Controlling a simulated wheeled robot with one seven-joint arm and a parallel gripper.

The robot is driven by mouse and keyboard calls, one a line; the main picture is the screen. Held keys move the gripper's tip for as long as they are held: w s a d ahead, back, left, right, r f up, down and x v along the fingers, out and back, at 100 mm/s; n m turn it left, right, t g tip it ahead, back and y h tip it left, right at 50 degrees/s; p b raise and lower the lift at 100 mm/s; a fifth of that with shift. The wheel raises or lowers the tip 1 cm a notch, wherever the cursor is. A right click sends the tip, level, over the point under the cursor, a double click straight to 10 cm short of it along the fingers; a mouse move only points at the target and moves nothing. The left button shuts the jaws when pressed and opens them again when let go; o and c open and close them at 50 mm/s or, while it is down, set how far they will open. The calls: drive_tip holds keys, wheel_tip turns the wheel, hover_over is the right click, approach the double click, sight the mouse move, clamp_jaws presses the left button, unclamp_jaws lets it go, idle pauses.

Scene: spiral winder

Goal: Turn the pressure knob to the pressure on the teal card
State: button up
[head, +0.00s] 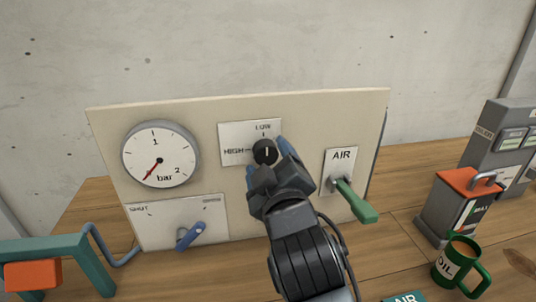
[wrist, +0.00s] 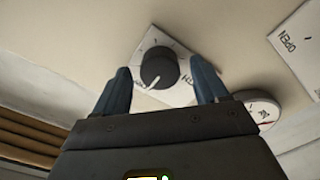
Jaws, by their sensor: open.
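The black pressure knob (head: 265,151) sits on a white plate marked LOW above and HIGH to the left. Its pale mark points roughly up toward LOW in the head view. My gripper (head: 267,158) is open, with its blue fingers on either side of the knob. In the wrist view the knob (wrist: 158,67) shows between the fingertips, with gaps on both sides. The bar gauge (head: 160,153) has its red needle at the lower left, below 1. The teal card (head: 405,298) is cut off at the bottom edge; only AIR shows, and no pressure can be read.
A green AIR lever (head: 354,200) sticks out right of my gripper. A blue handle (head: 189,236) is on the SHUT plate at lower left. A green OIL mug (head: 458,264), an orange-topped box (head: 465,204) and a teal frame (head: 65,262) stand on the wooden table.

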drive_tip(key=shift+w+a, duration=0.2)
drive_tip(key=shift+w, duration=0.4)
drive_tip(key=c, duration=1.1)
